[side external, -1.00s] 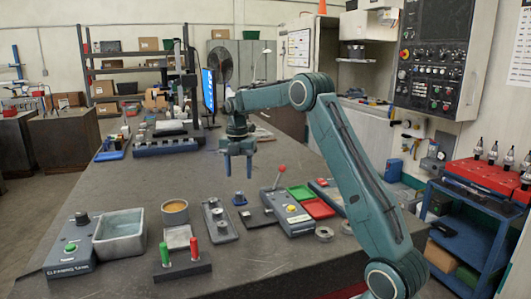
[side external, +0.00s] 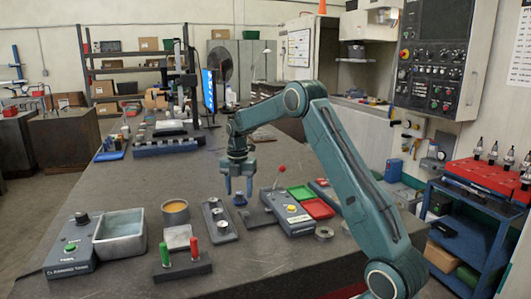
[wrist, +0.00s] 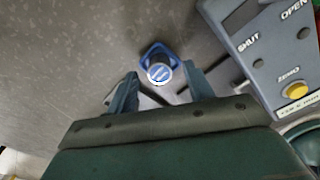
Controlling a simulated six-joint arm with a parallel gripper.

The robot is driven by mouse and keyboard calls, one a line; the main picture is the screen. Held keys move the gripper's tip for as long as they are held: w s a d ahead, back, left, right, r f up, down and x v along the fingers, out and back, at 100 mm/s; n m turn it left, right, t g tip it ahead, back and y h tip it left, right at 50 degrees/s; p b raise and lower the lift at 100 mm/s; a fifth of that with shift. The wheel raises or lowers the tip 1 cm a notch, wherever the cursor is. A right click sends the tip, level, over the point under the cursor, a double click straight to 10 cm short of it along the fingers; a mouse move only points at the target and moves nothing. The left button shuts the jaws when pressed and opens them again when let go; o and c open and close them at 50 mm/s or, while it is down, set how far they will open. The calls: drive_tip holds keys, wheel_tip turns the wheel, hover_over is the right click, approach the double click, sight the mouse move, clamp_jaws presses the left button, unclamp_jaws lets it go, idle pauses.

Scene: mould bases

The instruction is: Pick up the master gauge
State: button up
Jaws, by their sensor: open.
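What looks like the master gauge (wrist: 158,73) is a small round metal piece with a blue-and-white top, set in a blue square holder (wrist: 153,50). In the side view the blue piece (side external: 239,200) stands on the dark bench, partly hidden by my fingers. My gripper (side external: 238,190) points down over it with its jaws open. In the wrist view one finger of my gripper (wrist: 160,74) is on each side of the gauge, with a gap on both sides. I cannot tell how far the fingertips are above the holder.
A grey control box (side external: 285,211) with a red-knobbed lever stands close on the right. A plate with knobs (side external: 219,222) lies close on the left. Green (side external: 302,192) and red (side external: 318,208) trays are further right.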

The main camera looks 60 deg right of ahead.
sight(239, 193)
drive_tip(key=shift+f, duration=0.2)
drive_tip(key=shift+c, duration=0.4)
clamp_jaws()
drive_tip(key=shift+r, duration=0.15)
wheel_tip(239, 193, up, 20)
idle(0.8)
idle(0.5)
